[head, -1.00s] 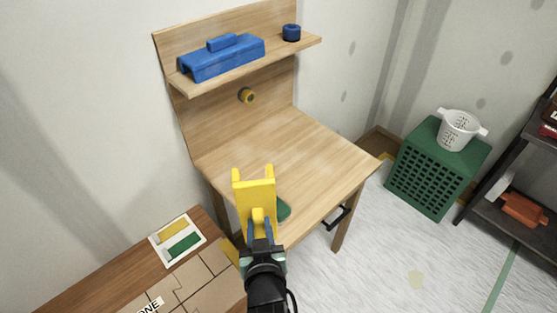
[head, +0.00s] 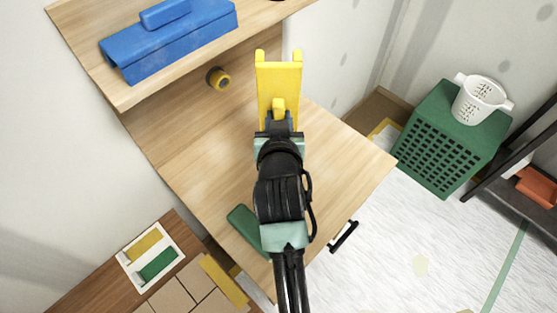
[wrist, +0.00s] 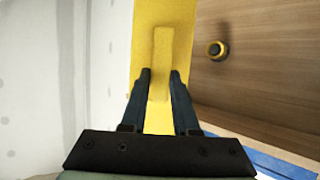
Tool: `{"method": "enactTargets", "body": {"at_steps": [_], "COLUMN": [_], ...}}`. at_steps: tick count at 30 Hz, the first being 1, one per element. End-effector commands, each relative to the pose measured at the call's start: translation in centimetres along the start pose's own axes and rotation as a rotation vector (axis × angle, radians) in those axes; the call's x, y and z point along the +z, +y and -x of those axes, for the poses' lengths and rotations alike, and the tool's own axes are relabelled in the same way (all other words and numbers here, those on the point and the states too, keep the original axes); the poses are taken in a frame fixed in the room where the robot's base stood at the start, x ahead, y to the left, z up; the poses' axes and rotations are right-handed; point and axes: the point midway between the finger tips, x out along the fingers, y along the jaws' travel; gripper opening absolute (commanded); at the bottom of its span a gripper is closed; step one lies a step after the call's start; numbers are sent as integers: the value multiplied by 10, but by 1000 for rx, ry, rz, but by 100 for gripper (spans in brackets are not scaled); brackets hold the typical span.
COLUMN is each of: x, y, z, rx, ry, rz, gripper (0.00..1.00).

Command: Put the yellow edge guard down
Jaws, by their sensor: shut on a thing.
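The yellow edge guard (head: 278,85) is a flat yellow piece with two prongs at its far end and a raised grip. My gripper (head: 279,118) is shut on that grip and holds the guard out over the wooden desk (head: 340,160). In the wrist view the guard (wrist: 163,30) fills the upper middle, with both fingers of my gripper (wrist: 158,85) on either side of its raised grip. My arm hides part of the desk top. I cannot tell how high above the desk the guard is.
A blue box-like tool (head: 170,38) sits on the desk's shelf at upper left. A yellow and dark round knob (head: 218,78) is on the back panel. A green object (head: 245,230) lies at the desk's near edge. A green crate (head: 437,140) bears a white basket (head: 481,98).

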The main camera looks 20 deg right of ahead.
Motion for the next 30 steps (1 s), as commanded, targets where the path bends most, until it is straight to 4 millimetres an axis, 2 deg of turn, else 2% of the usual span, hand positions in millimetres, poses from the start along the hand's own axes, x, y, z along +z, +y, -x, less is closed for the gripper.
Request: {"method": "enactTargets", "body": {"at_steps": [1,5,12,17,24,30], "x": [10,18,57,71,101,105], "y": [0,0,0,0,0,0], "z": [-4,-8,-23,-30,-42,-44], "rx": [0,0,1,0,0,0], "ry": [2,1,-3,-1,-2,2], "rz": [0,0,1,0,0,1], "gripper": [0,0,0,0,0,0]}}
